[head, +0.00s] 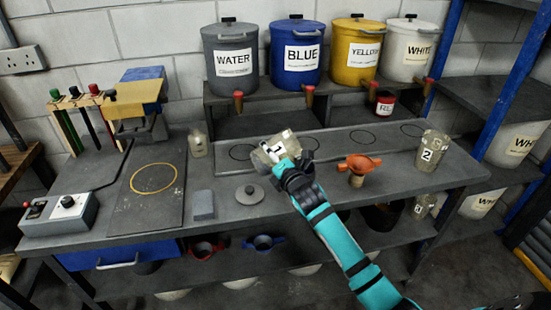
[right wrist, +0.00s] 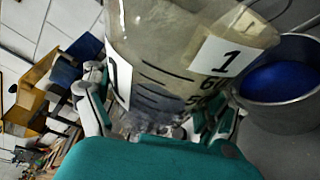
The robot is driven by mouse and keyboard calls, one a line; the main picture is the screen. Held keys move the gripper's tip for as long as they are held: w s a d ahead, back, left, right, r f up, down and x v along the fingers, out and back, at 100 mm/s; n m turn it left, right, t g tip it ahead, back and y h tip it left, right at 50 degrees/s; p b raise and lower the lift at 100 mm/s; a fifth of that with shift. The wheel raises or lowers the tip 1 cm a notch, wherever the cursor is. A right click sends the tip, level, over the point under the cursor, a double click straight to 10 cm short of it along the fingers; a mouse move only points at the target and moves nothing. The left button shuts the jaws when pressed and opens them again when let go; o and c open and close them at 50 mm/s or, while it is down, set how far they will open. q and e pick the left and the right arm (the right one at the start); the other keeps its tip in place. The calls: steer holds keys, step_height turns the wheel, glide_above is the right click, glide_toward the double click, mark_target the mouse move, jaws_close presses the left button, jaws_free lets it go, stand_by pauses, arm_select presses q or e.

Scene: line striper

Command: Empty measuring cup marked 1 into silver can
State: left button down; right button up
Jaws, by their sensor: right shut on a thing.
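The translucent measuring cup marked 1 (head: 286,141) is held above the middle of the bench and looks tilted in the head view. My right gripper (head: 292,171) is shut around it. In the right wrist view the cup (right wrist: 160,50) fills the upper middle, with its labels and black scale lines showing; how much it holds is unclear. The silver can (right wrist: 287,108) stands open beside the cup at the right of that view, with blue inside. In the head view the can is hard to make out near or behind the cup. My left gripper is not in view.
A round grey lid (head: 249,195) and a grey block (head: 203,205) lie in front. Paint buckets, including the blue one (head: 297,75), line the shelf behind.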

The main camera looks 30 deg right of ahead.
mark_target(277, 153)
steer(key=shift+s+r, duration=0.1)
steer(key=shift+r, duration=0.05)
steer(key=shift+s+r+n+p, duration=0.15)
steer(key=shift+n+p, duration=0.15)
steer(key=shift+p, duration=0.3)
steer(key=s+p, duration=0.1)
steer(key=s+r+n+p, duration=0.1)
steer(key=p, duration=0.1)
steer(key=shift+a+r+h+p, duration=0.1)
steer(key=shift+a+h+p, duration=0.15)
steer(key=shift+h+p, duration=0.05)
steer(key=shift+s+a+r+n+g+p, duration=0.1)
steer(key=shift+s+r+n+g+p, duration=0.15)
steer(key=shift+s+p, duration=0.35)
steer(key=shift+s+n+p, duration=0.15)
steer(key=shift+n+p, duration=0.1)
steer(key=shift+p, duration=0.2)
steer(key=shift+f, duration=0.1)
steer(key=shift+a, duration=0.1)
